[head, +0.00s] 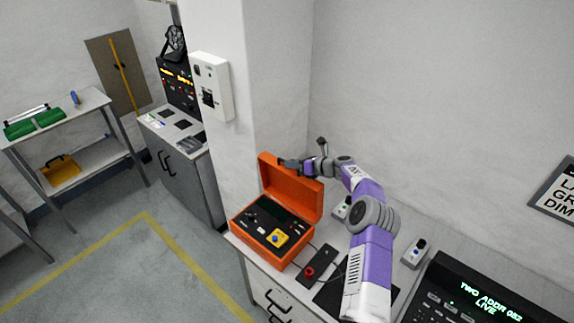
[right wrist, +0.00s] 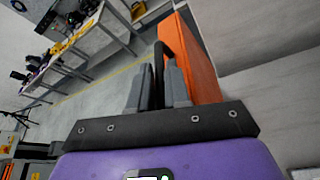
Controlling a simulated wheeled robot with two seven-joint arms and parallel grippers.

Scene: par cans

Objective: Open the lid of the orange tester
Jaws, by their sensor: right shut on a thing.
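The orange tester (head: 262,249) sits on the grey-topped cabinet, with its dark panel, small controls and a yellow-and-blue part showing. Its lid (head: 294,193) stands up, roughly upright, along the back of the case. My right gripper (head: 284,163) is at the lid's top edge. In the right wrist view, its two grey fingers (right wrist: 159,78) are shut on a black handle (right wrist: 158,62) beside the orange lid (right wrist: 196,62). My left gripper is not in view.
A black console (head: 470,298) with green text stands at the lower right. A red round part (head: 309,271) and small grey boxes (head: 414,254) lie near the tester. A pillar with a white wall box (head: 212,86) rises behind it. Open floor lies to the left.

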